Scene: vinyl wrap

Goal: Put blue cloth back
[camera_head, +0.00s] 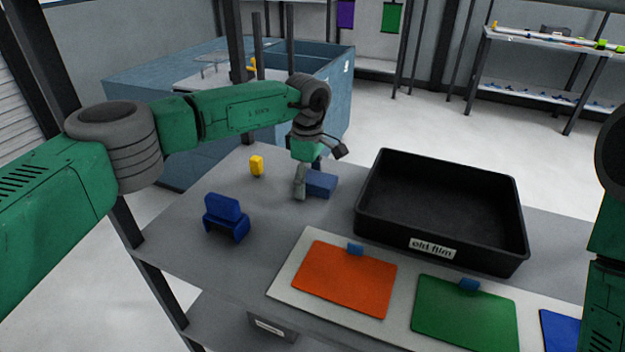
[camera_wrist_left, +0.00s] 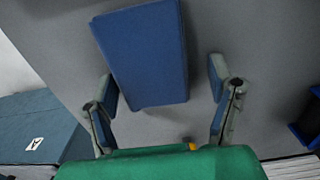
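The blue cloth, seen as a folded blue block (camera_head: 320,184), lies on the grey table left of the black bin. In the left wrist view the same blue block (camera_wrist_left: 145,55) reaches up between the fingers. My left gripper (camera_head: 319,168) is low over it, pointing down. In the left wrist view its fingers (camera_wrist_left: 162,82) are spread, one on each side of the block, with a clear gap at the right finger. The left finger is close to the block's edge; contact cannot be told. My right gripper is out of view; only part of the right arm shows.
A dark blue holder (camera_head: 227,218) stands at the table's left, with a small yellow block (camera_head: 257,166) behind it. A black bin labelled "old film" (camera_head: 440,205) stands to the right. A pale board (camera_head: 283,284) in front carries orange, green and blue sheets.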

